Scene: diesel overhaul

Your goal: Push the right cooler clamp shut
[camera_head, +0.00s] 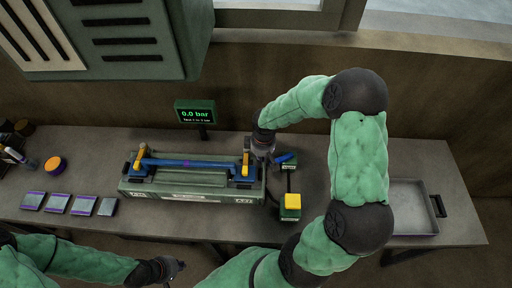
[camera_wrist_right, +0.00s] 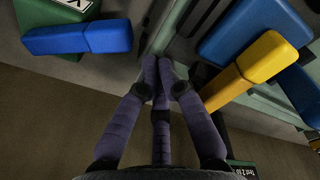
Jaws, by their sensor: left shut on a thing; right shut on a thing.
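The green test bench (camera_head: 190,196) carries a long blue cooler (camera_head: 195,164) with a blue block at each end. The yellow right clamp (camera_head: 246,160) stands at its right end; in the wrist view its lever (camera_wrist_right: 245,70) slants over a blue block. A second yellow clamp (camera_head: 140,154) is at the left end. My right gripper (camera_head: 260,148) is beside the right clamp, on its right. Its fingers (camera_wrist_right: 164,68) are drawn together, apart from the lever in the wrist view; anything between the tips is hidden. My left gripper (camera_head: 178,268) is shut at the front edge, its grip too small to make out.
A display reading 0.0 bar (camera_head: 196,112) stands behind. A blue-handled part (camera_head: 286,158) and a yellow-topped green box (camera_head: 291,202) lie to the right. A grey tray (camera_head: 410,207) is at the far right. Several flat pads (camera_head: 58,203) lie at the left.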

